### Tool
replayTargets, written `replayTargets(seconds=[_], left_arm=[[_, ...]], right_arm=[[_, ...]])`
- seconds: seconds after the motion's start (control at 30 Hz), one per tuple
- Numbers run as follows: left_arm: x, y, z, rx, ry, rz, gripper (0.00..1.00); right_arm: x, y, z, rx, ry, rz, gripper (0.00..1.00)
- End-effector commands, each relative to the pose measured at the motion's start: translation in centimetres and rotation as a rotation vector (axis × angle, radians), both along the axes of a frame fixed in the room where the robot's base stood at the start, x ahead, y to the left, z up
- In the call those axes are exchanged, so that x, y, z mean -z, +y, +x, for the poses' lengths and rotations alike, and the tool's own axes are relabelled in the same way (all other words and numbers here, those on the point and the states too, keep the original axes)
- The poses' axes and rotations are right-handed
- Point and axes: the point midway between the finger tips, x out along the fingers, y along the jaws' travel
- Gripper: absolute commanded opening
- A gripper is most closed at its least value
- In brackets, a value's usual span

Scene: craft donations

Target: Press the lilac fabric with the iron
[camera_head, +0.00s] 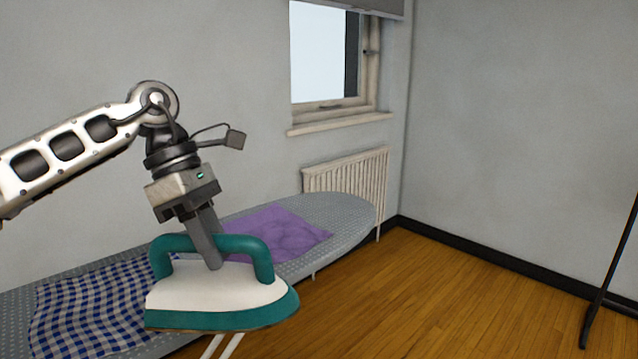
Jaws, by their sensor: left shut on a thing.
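The iron (220,295) is white and teal with a teal handle. My left gripper (212,258) is shut on the iron's handle and holds it in front of the ironing board (352,207). The iron hides part of the board and of the cloths behind it. The lilac fabric (275,232) lies on the far part of the board, beyond the iron, and looks wrinkled. The iron appears apart from the lilac fabric, though its exact height over the board is hard to tell. My right gripper is not in view.
A blue and white checked cloth (88,310) lies on the near left of the board. A white radiator (350,182) stands at the wall behind the board's far end, below a window (325,55). A thin dark pole (607,270) stands at the right. The wooden floor (440,290) between is clear.

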Motion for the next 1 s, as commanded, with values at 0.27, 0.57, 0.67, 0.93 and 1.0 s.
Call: replayTargets(seconds=[0.27,0.57,0.67,0.93,1.0], left_arm=[[2.3,0.3,-0.9,0.187,0.0,-0.004,0.0],[7.3,1.0,-3.2,0.616,0.004,-0.003,0.0],[9.5,1.4,-4.5,0.834,0.007,-0.002,0.0],[13.4,2.4,-7.2,1.277,0.003,-0.002,0.0],[14.2,2.6,-7.8,1.365,0.004,-0.002,0.0]], right_arm=[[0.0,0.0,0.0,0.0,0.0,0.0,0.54],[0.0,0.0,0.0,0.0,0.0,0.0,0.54],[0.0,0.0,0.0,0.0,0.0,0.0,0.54],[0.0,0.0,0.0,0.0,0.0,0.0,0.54],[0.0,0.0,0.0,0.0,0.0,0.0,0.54]])
